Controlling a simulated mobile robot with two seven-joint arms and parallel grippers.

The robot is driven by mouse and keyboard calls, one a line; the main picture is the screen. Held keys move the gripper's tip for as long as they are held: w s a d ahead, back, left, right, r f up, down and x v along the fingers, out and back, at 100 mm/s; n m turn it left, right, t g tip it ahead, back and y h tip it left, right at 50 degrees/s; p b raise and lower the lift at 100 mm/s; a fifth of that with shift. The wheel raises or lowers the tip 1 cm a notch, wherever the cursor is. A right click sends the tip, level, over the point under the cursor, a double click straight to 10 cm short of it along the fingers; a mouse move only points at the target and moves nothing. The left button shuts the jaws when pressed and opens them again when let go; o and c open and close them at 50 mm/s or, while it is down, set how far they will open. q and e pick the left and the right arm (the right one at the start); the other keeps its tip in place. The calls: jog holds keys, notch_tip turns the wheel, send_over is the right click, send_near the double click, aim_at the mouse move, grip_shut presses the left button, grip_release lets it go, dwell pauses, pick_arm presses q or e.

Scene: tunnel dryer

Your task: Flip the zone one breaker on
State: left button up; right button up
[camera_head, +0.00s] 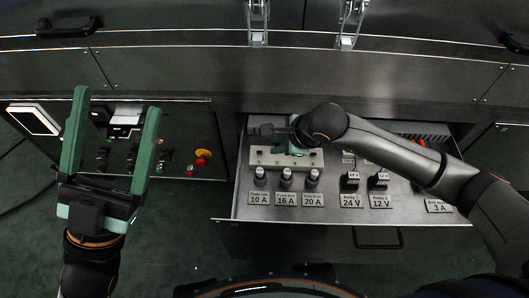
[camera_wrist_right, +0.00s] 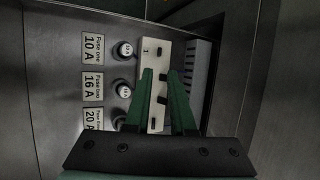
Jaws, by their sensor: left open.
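The white breaker strip (camera_wrist_right: 146,60) shows in the right wrist view with several small dark toggles, such as one at the top (camera_wrist_right: 160,51). I cannot read which toggle is zone one, nor whether it is on. In the head view the strip (camera_head: 258,157) lies in the open drawer, partly hidden by my right gripper (camera_head: 290,140). In the right wrist view my right gripper (camera_wrist_right: 161,72) has its green fingers parted over the strip, with toggles visible between them. I cannot tell whether it touches. My left gripper (camera_head: 117,100) is open and empty, left of the drawer.
Black fuse knobs (camera_head: 286,178) labelled 10 A, 16 A and 20 A stand in front of the strip. Relays (camera_head: 350,182) sit to their right. A control panel (camera_head: 185,140) with a red knob (camera_head: 203,156) is left of the drawer (camera_head: 230,205).

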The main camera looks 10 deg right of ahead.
aim_at(259, 152)
jog(key=b+x, duration=0.4)
jog(key=x, duration=0.7)
jog(key=shift+s, duration=0.1)
jog(key=shift+c, duration=0.4)
grip_shut()
